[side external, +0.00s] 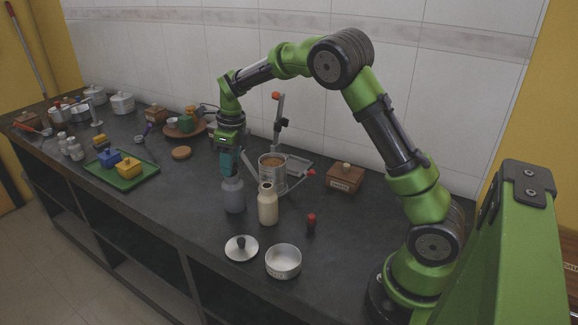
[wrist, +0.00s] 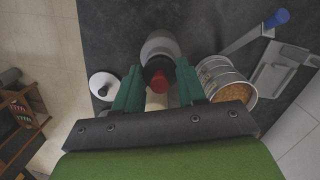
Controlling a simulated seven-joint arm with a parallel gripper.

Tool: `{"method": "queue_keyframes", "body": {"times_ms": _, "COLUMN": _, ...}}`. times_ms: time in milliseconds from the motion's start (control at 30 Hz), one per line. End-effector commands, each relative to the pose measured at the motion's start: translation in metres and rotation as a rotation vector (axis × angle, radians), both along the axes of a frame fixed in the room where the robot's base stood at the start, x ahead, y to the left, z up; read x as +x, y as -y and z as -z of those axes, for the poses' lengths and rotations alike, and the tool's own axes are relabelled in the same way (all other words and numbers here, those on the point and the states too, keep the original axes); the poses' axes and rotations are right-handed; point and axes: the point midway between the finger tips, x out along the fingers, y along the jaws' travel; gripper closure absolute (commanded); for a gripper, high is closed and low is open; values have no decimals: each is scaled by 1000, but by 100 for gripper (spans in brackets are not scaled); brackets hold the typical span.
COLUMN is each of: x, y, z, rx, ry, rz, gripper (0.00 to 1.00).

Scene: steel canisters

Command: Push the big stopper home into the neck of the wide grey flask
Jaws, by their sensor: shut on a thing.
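The wide grey flask (side external: 233,196) stands upright on the dark counter, left of a cream bottle. My gripper (side external: 229,173) is directly above its neck, fingers pointing down. In the wrist view the big stopper (wrist: 158,82) shows a red top between my two teal fingers (wrist: 158,88), which are shut on it. The grey flask (wrist: 160,45) shows just beyond the stopper. In the side view my fingers hide the stopper. I cannot tell how far the stopper sits in the neck.
The cream bottle (side external: 268,205) stands close on the right. A metal can with orange contents (side external: 272,163) is close behind. A smaller red-topped stopper (side external: 311,222), a lid (side external: 241,248) and an open steel pan (side external: 283,261) are at the front right. The counter left of the flask is clear.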

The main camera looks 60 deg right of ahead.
Motion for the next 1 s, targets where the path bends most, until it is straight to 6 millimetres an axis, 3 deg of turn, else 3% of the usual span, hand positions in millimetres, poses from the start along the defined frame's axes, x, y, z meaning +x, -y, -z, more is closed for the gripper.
{"method": "queue_keyframes", "body": {"times_ms": 467, "x": 0, "y": 0, "z": 7, "rx": 0, "ry": 0, "rz": 0, "gripper": 89}}
{"method": "queue_keyframes", "body": {"times_ms": 500, "x": 0, "y": 0, "z": 7, "rx": 0, "ry": 0, "rz": 0, "gripper": 57}}
{"method": "queue_keyframes", "body": {"times_ms": 600, "x": 0, "y": 0, "z": 7, "rx": 0, "ry": 0, "rz": 0, "gripper": 42}}
{"method": "queue_keyframes", "body": {"times_ms": 700, "x": 0, "y": 0, "z": 7, "rx": 0, "ry": 0, "rz": 0, "gripper": 30}}
{"method": "queue_keyframes", "body": {"times_ms": 867, "x": 0, "y": 0, "z": 7, "rx": 0, "ry": 0, "rz": 0, "gripper": 30}}
{"method": "queue_keyframes", "body": {"times_ms": 1000, "x": 0, "y": 0, "z": 7, "rx": 0, "ry": 0, "rz": 0, "gripper": 13}}
